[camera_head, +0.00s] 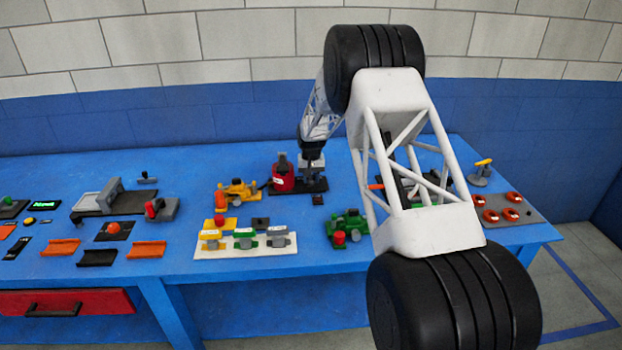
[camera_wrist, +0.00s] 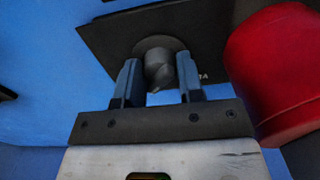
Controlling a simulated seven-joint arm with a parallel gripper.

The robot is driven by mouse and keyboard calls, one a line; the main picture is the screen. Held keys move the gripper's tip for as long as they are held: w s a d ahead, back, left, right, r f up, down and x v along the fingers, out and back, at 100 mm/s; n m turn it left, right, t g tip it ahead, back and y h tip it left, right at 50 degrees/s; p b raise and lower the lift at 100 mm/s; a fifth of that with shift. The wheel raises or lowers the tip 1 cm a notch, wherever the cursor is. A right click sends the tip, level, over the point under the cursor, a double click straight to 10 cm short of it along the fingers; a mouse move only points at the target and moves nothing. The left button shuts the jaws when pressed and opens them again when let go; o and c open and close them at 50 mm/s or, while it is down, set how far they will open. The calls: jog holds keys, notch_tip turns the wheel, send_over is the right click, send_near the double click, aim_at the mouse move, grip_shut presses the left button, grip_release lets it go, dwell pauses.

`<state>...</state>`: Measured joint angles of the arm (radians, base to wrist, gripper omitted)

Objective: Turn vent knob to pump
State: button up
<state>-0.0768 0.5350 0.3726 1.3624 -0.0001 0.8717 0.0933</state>
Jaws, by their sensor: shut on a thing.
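The vent knob (camera_wrist: 158,66) is a grey round knob with a small pointer, on a round grey base on a dark plate (camera_wrist: 108,42) in the wrist view. My gripper (camera_wrist: 160,72) is shut on the knob, with one finger on each side of it. The pointer's exact bearing is hard to read. Part of a light label shows on the plate to the right of the knob; the rest is hidden. In the head view my gripper (camera_head: 312,163) is over the dark plate at the back middle of the table, and hides the knob.
A red cylinder (camera_wrist: 284,75) stands close to the right of my gripper in the wrist view; in the head view the red cylinder (camera_head: 283,182) is at its left. A yellow device (camera_head: 237,190) is farther left. A green device (camera_head: 347,226) is nearer the front.

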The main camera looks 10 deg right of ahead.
jog(key=o, duration=0.9)
jog(key=shift+r, duration=3.9)
